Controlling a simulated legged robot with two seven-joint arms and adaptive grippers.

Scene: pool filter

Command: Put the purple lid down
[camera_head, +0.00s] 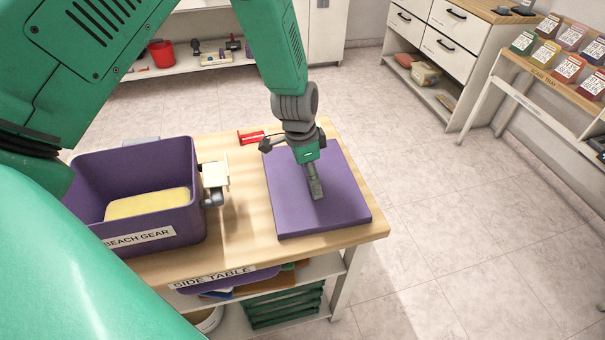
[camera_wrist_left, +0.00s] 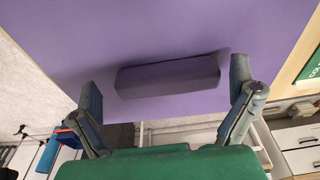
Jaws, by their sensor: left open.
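The flat purple lid (camera_head: 345,205) lies on the right part of the wooden side table (camera_head: 232,245). My left gripper (camera_head: 316,188) is over the middle of the lid, pointing down. In the left wrist view, the lid (camera_wrist_left: 220,30) fills most of the upper picture and its dark purple handle (camera_wrist_left: 168,77) lies between the spread fingers of my left gripper (camera_wrist_left: 165,85). Gaps show between the handle and both fingers. The purple bin labelled BEACH GEAR (camera_head: 190,225) stands open on the left of the table, with a yellow block (camera_head: 148,203) inside. My right gripper is not in view.
A small white-topped object (camera_head: 215,177) with a dark round part sits beside the bin. A red item (camera_head: 251,137) lies at the table's back edge. Lower shelves hold green crates (camera_head: 285,305). A scan tray stand (camera_head: 545,85) is at the far right; the floor between is clear.

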